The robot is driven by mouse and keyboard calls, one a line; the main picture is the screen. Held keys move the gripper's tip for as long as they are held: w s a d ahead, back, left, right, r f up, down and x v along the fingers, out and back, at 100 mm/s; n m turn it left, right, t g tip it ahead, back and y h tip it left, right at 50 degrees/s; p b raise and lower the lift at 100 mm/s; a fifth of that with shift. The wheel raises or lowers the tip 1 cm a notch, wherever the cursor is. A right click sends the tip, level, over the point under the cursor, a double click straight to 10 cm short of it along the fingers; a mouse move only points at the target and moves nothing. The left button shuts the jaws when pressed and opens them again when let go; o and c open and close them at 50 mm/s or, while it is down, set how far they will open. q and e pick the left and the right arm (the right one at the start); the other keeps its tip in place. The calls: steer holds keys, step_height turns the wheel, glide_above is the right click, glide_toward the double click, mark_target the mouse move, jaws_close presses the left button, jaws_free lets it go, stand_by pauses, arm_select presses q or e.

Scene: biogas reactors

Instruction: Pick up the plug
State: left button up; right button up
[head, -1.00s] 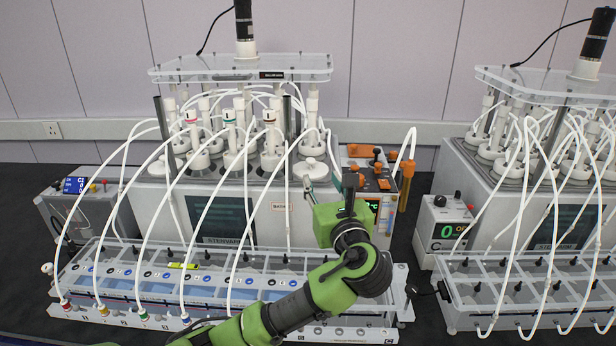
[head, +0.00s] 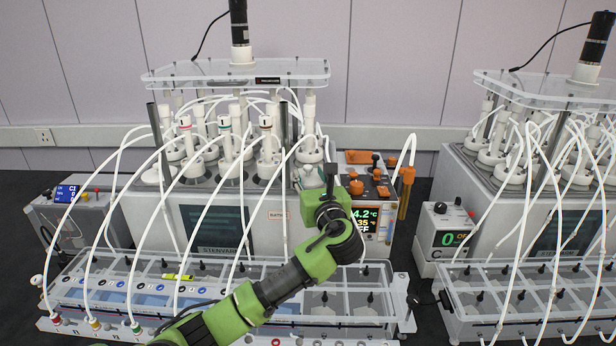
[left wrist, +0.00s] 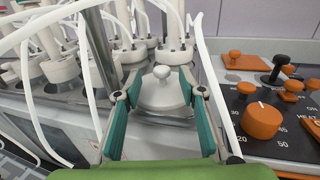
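The plug (left wrist: 163,92) is a white, round stopper with a small knob on top. It sits on the reactor bath's top in the left wrist view, near the bath's right end. My left gripper (left wrist: 158,75) is open, with its two teal-padded fingers on either side of the plug. The fingertips are close to the plug, and I cannot tell whether they touch it. In the head view my own arm and wrist hide most of the gripper, at the right end of the left reactor unit. My right gripper is not in view.
White tubes curve close to both fingers. A control panel with orange knobs (left wrist: 262,120) is just right of the gripper. White reactor vessels (left wrist: 60,62) crowd the left. A clear-topped tray (head: 362,300) stands in front, and a second reactor unit (head: 545,215) is at the right.

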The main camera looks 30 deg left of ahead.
mark_target(309, 170)
arm_select(q)
steer(key=x, duration=0.4)
steer(key=shift+d+p, duration=0.1)
steer(key=shift+p, duration=0.3)
steer(key=shift+d, duration=0.1)
jaws_close()
steer(key=shift+r, duration=0.1)
